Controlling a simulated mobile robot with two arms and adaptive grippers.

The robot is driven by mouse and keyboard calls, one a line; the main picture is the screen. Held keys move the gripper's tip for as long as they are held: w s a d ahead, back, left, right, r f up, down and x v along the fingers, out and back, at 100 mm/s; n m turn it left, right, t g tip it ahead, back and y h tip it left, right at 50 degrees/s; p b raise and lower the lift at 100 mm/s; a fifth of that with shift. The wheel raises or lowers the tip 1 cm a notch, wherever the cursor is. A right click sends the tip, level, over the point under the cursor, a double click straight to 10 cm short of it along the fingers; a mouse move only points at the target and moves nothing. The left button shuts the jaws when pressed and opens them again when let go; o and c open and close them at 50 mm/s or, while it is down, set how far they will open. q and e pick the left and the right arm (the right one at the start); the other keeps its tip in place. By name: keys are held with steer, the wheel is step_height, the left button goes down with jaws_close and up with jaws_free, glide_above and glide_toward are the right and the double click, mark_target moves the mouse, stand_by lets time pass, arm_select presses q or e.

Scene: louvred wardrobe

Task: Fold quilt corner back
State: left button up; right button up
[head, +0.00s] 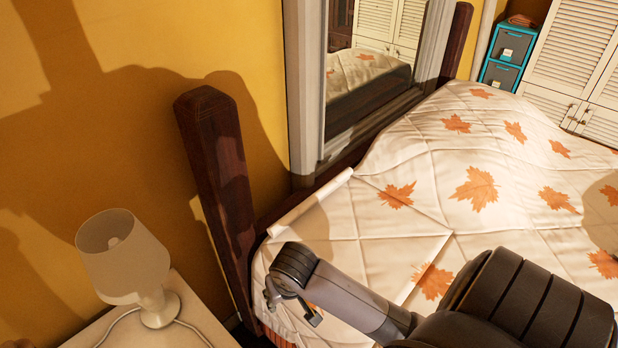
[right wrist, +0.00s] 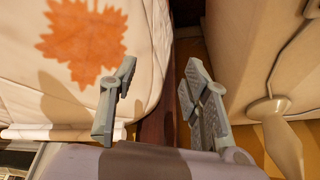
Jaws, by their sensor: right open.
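The white quilt (head: 400,222) with orange maple leaves covers the bed. In the head view, a pale strip runs along its edge by the wall, and a straight edge crosses it near my arm; I cannot tell whether this is a folded flap. My right gripper (head: 292,308) is open above the near end of the bed and hides part of the quilt there. In the right wrist view, the open fingers (right wrist: 163,95) are apart with nothing between them. The quilt's rounded edge (right wrist: 150,75) is by the left finger. My left gripper is not in view.
A dark wooden bedpost (head: 217,170) stands by the yellow wall. A white lamp (head: 124,258) stands on a nightstand (head: 190,318) at lower left, close beside the bed. A mirror (head: 365,75), a teal drawer unit (head: 508,55) and louvred doors (head: 575,50) are behind.

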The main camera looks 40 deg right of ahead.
steer(key=w+d+r+m+h, duration=0.2)
steer(key=w+d+r+m, duration=0.5)
steer(key=w+d, duration=0.35)
steer(key=m+h, duration=0.2)
steer(key=m, duration=0.5)
glide_toward(309, 200)
steer(key=shift+g, duration=0.3)
steer(key=x, duration=0.4)
steer(key=b+x, duration=0.1)
steer(key=x, duration=0.4)
steer(key=shift+w+d+f+b, duration=0.1)
steer(key=shift+w+f+b, duration=0.1)
steer(key=shift+w+b, duration=0.1)
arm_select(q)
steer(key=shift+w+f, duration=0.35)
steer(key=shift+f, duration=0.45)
arm_select(e)
jaws_close()
